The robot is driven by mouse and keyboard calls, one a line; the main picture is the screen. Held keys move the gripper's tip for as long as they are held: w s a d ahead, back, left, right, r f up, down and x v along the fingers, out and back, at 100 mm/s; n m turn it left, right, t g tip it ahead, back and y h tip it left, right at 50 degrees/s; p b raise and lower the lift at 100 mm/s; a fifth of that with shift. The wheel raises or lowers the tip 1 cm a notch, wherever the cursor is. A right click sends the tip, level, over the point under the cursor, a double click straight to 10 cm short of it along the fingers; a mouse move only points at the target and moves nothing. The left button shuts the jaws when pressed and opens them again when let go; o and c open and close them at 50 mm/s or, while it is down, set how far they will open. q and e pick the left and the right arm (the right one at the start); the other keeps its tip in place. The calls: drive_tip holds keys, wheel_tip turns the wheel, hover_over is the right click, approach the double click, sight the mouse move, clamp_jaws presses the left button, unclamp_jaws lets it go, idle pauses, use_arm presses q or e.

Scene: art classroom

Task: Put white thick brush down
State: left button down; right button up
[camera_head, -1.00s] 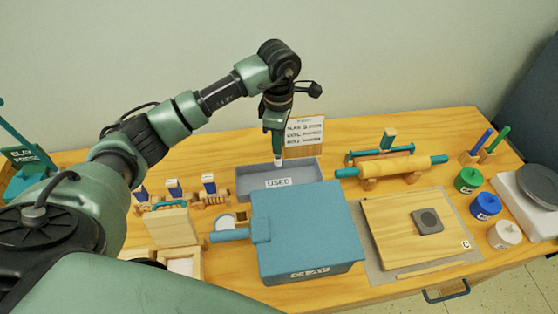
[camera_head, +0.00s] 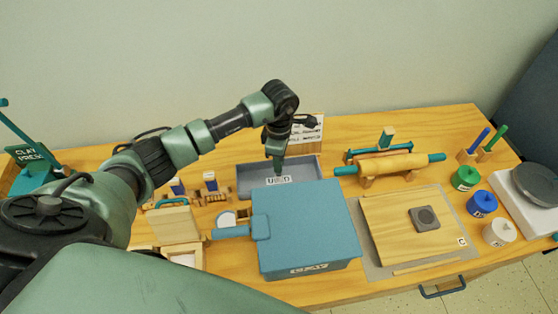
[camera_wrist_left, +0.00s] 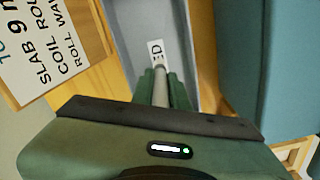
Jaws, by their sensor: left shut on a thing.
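My left gripper (camera_head: 277,165) comes down over the grey tray (camera_head: 246,178) labelled USED. In the left wrist view the gripper (camera_wrist_left: 161,92) is shut on the white thick brush (camera_wrist_left: 160,86), a pale rod between the green fingers that points toward the tray. In the head view the fingers hide most of the brush, and its pale end overlaps the middle letters of the label. I cannot tell whether the brush touches the tray. My right gripper is not in view.
A large blue box (camera_head: 310,230) stands right in front of the tray. A sign (camera_head: 307,131) stands behind it. A rolling pin (camera_head: 392,164) on supports lies to the right. Small wooden holders with blue-and-white blocks (camera_head: 210,181) stand at the left.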

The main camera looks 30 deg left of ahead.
use_arm(q)
drive_tip(key=c, duration=1.4)
unclamp_jaws()
drive_tip(key=shift+f, duration=0.1)
wheel_tip(320, 180, up, 11)
drive_tip(key=b, duration=0.3)
drive_tip(key=shift+r, duration=0.7)
